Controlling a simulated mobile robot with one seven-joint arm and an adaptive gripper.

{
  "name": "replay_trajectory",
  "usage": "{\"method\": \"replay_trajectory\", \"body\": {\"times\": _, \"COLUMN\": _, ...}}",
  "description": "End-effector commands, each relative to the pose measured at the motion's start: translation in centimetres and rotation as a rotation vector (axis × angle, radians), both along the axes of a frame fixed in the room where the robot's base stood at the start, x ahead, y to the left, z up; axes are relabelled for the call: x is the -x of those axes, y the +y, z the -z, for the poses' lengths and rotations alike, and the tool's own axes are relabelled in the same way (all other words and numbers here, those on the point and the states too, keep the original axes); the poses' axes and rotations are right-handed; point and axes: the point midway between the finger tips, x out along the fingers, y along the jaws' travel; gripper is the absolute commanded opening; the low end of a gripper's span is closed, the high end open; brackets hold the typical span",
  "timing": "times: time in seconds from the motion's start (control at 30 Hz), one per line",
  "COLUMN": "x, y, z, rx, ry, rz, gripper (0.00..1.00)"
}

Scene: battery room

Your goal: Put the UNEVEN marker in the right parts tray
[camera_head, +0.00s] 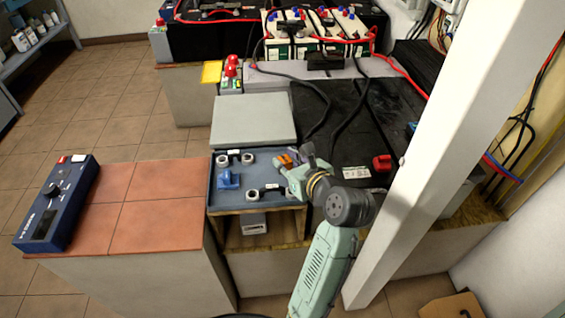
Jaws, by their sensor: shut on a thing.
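My gripper (287,170) is over the back right part of a blue-grey work surface (220,200) with raised edges. It is shut on a small orange piece (288,158), partly hidden by the fingers. A blue piece (229,180) stands on the left of the same surface. Two dark pieces with pale round ends lie there, one at the back left (236,160) and one at the front (268,192). Small white labels are beside them, too small to read. I cannot tell which thing is the UNEVEN marker or which area is the right parts tray.
A grey flat panel (253,121) lies behind the work surface. A black top with cables (335,120) is to the right, with a red knob (382,163). A white post (450,130) rises close to my arm's right. A blue meter box (58,203) stands on red tiles (155,190), otherwise clear.

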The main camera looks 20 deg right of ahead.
Motion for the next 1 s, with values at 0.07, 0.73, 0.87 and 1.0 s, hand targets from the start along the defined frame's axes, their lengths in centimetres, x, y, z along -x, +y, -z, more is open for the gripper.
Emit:
{"method": "replay_trajectory", "body": {"times": 0.07, "x": -1.9, "y": -0.2, "z": 0.0, "rx": 0.000, "ry": 0.000, "rz": -0.002, "gripper": 0.07}}
{"method": "replay_trajectory", "body": {"times": 0.73, "x": -4.3, "y": -0.6, "z": 4.0, "rx": 0.000, "ry": -0.001, "rz": 0.002, "gripper": 0.07}}
{"method": "replay_trajectory", "body": {"times": 0.87, "x": -4.3, "y": -0.6, "z": 4.0, "rx": 0.000, "ry": 0.000, "rz": 0.002, "gripper": 0.07}}
{"method": "replay_trajectory", "body": {"times": 1.0, "x": -4.3, "y": -0.6, "z": 4.2, "rx": -0.001, "ry": 0.000, "rz": 0.001, "gripper": 0.28}}
